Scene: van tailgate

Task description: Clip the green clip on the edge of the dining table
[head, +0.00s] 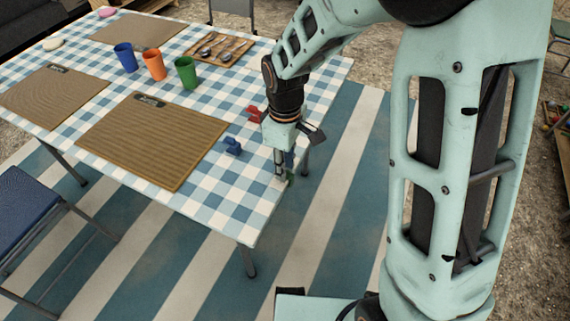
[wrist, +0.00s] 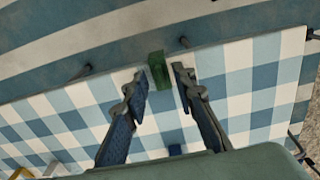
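The green clip (head: 290,180) is at the right-hand edge of the dining table (head: 225,212), just below my gripper (head: 284,172). In the wrist view the green clip (wrist: 157,70) sits across the border of the checked tabletop (wrist: 230,65), partly over the edge. Whether its jaws grip the tabletop cannot be told. My gripper (wrist: 158,80) points down with its fingers apart, one on each side of the clip. A gap shows between the clip and each finger.
A blue clip (head: 233,147) and a red clip (head: 256,115) are on the tabletop nearby. Woven placemats (head: 152,140), blue (head: 125,57), orange (head: 154,65) and green (head: 186,72) cups and a cutlery tray (head: 203,58) stand farther back. A blue chair (head: 28,210) is at left.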

